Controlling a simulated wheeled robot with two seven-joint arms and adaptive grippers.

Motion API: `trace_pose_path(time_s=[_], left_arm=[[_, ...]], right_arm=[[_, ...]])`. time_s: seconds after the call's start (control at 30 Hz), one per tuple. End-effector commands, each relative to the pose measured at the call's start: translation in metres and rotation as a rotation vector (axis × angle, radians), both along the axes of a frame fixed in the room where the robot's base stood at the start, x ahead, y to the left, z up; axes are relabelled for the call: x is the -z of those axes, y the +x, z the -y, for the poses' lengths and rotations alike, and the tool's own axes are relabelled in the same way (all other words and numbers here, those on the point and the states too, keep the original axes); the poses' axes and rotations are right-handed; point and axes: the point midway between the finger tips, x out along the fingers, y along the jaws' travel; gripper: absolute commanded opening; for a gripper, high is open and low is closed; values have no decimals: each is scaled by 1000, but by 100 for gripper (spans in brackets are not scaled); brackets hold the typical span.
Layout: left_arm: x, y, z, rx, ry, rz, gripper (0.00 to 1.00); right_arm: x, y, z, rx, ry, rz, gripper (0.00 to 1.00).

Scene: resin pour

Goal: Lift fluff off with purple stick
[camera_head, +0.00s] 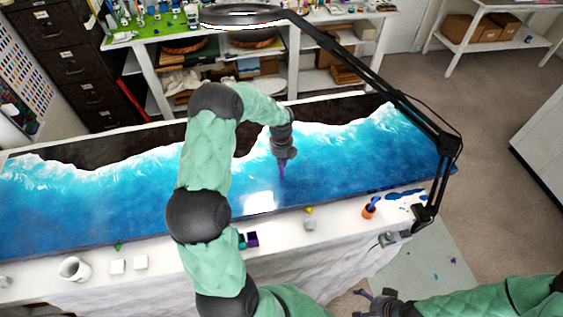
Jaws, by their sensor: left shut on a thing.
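My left gripper (283,154) points down over the blue part of the resin panel (90,205), right of the panel's middle. It is shut on a purple stick (282,169), whose lower end points at the glossy surface. I cannot tell whether the tip touches the resin. I cannot make out any fluff; it may be too small or hidden by the gripper. My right gripper (368,296) is low at the bottom edge, in front of the table and away from the panel; its jaw opening is unclear.
A black magnifier lamp (372,75) arches over the panel from the right end. Shelves stand behind.

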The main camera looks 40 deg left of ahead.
Motion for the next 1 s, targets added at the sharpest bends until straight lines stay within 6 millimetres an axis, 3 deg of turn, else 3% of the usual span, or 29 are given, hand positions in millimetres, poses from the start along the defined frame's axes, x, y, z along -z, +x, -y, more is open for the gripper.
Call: trace_pose_path(time_s=[0.8,1.0], left_arm=[[-57,0,0,0,0,1,0],[-58,0,0,0,0,1,0]], right_arm=[[-39,0,0,0,0,0,100],[-40,0,0,0,0,0,100]])
